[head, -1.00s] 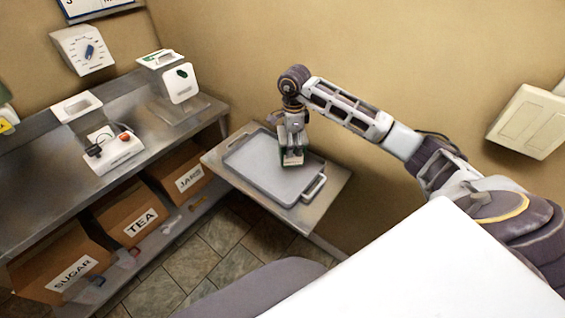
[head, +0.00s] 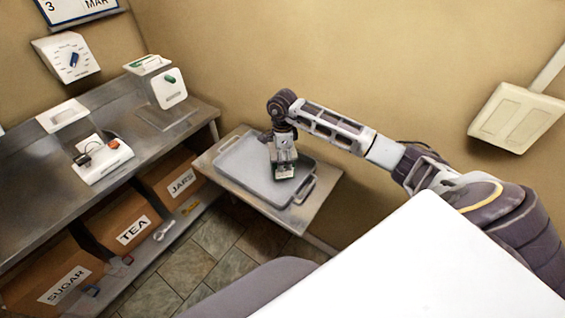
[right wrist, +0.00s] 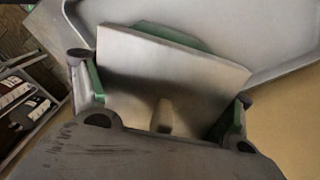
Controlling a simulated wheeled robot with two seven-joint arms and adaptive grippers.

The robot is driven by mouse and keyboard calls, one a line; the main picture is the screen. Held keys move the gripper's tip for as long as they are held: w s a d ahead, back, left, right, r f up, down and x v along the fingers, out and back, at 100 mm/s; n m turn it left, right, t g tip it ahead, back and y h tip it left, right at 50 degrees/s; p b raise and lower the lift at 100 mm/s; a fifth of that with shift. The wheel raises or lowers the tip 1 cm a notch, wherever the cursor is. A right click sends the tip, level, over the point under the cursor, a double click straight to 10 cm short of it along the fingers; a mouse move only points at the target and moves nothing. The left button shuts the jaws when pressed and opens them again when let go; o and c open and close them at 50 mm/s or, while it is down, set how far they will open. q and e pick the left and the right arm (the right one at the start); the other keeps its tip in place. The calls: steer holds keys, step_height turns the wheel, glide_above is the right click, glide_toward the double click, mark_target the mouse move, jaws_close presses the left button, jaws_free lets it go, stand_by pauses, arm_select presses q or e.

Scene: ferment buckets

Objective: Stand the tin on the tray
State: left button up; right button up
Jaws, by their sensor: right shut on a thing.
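The tin (head: 286,176) is a small box with a white face and green parts. My right gripper (head: 284,166) is shut on it, over the right half of the grey tray (head: 240,173). In the right wrist view the tin (right wrist: 170,75) fills the space between the fingers of my right gripper (right wrist: 165,105), its pale face toward the camera. The tray's rim (right wrist: 280,68) shows behind it. I cannot tell whether the tin's base touches the tray. My left gripper is not in view.
The tray lies on a small metal side table (head: 318,195) against the wall. Boxes labelled SUGAR, TEA (head: 125,222) and JARS stand below.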

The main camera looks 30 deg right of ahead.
steer(key=shift+f, duration=1.5)
steer(key=shift+f, duration=0.15)
steer(key=o, duration=1.9)
steer(key=shift+c, duration=0.2)
steer(key=shift+p, duration=0.3)
steer(key=shift+r, duration=0.55)
steer(key=shift+r+b, duration=1.25)
steer(key=shift+r, duration=4.3)
